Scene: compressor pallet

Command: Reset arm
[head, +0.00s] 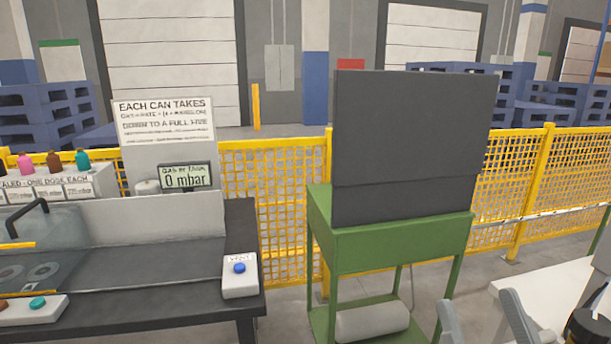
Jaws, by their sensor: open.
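My gripper (480,304) shows at the bottom edge, right of centre. Its two grey fingers point up and stand apart, with nothing seen between them. The rest of the gripper is cut off by the frame edge.
A dark panel (412,135) stands on the green stand. At left, a black table (190,262) bears a white vent box (239,284) with a blue button, a display (185,177) reading 0 mbar, and several bottles. A yellow fence (270,190) runs behind. A white surface (545,292) is at right.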

